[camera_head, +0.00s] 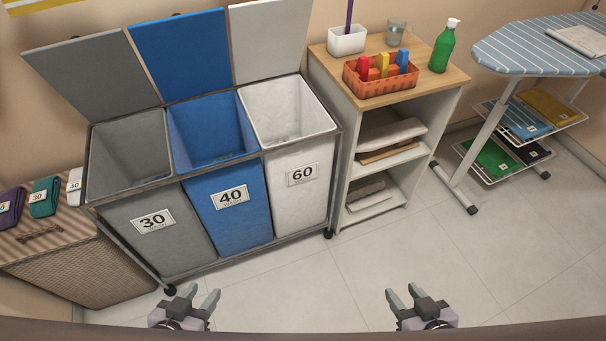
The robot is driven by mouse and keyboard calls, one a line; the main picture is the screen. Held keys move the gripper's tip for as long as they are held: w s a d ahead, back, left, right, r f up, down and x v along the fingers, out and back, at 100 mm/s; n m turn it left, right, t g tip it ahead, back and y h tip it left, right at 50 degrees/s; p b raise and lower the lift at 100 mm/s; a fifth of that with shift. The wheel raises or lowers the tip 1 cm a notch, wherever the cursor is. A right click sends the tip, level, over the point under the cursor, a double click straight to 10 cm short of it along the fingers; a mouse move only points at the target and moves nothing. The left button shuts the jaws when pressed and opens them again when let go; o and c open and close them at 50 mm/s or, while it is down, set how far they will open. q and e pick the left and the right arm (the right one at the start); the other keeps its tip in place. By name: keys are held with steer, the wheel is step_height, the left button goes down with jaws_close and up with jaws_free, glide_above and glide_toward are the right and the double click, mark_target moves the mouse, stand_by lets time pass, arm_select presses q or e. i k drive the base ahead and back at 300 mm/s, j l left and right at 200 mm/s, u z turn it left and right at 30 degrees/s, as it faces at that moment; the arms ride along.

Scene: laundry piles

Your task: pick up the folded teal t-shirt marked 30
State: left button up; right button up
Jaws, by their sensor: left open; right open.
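The folded teal t-shirt (45,197) marked 30 lies on top of the wicker hamper (75,270) at the far left. It sits between a folded purple item (10,208) and a folded white item (75,185) marked 40. My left gripper (201,296) is open and empty at the bottom, low and to the right of the teal t-shirt, well apart from it. My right gripper (403,294) is open and empty at the bottom, further right.
A wheeled sorter holds a grey bin (160,232) marked 30, a blue bin (232,205) marked 40 and a white bin (303,180) marked 60, lids up. A shelf unit (447,95) and an ironing board (535,45) stand right. The floor (320,285) in front is clear.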

mark_target(44, 197)
steer(key=u, duration=0.45)
steer(key=j+u, duration=0.15)
steer(key=u, duration=0.7)
steer(key=i+u, duration=0.1)
steer(key=u, duration=0.35)
